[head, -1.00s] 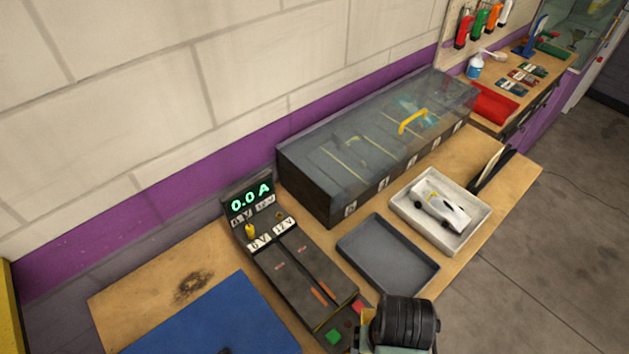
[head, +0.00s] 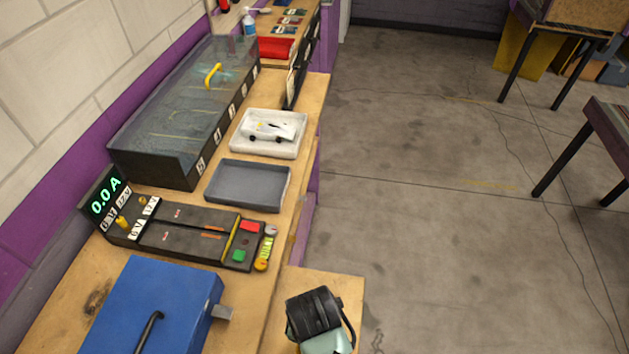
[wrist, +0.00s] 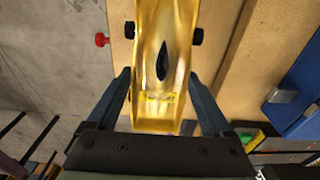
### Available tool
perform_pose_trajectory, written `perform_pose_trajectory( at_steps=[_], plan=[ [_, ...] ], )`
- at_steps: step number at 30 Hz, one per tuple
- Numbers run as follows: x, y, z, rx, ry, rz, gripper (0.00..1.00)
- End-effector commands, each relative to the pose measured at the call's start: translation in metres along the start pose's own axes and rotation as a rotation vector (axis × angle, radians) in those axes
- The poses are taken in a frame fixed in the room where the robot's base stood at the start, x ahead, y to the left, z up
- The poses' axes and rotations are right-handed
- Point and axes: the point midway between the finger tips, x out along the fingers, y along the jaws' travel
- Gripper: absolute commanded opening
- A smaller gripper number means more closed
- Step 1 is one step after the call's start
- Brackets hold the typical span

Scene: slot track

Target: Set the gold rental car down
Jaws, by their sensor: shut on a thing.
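The gold rental car (wrist: 165,35) is at the top middle of the wrist view, with dark wheels on its sides and a dark cockpit opening. My gripper (wrist: 159,80) is shut on it, one dark finger along each side of its body. Light wood shows beneath and beside the car; I cannot tell whether the car touches it. In the head view only my dark wrist shows, over the wooden surface at the bottom; the fingers and gold car are hidden there.
A grey tray (head: 247,187) is empty. A white tray (head: 237,142) holds a white car (head: 272,131). A clear-lidded case (head: 180,110) stands along the wall. The track unit (head: 180,232) reads 0.0 A. A blue box (head: 145,305) lies at lower left. Open floor lies right.

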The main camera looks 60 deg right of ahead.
Motion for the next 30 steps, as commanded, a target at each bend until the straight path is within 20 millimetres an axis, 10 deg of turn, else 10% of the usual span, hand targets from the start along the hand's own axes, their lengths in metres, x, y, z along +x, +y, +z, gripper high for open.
perform_pose_trajectory(
  at_steps=[15, 29, 30],
  plan=[
    [0.064, 0.0, 0.005, -0.002, -0.001, 0.0, 0.18],
    [0.073, 0.0, 0.005, -0.003, 0.001, -0.001, 0.18],
    [0.072, 0.0, 0.006, -0.003, 0.0, -0.001, 0.92]
  ],
)
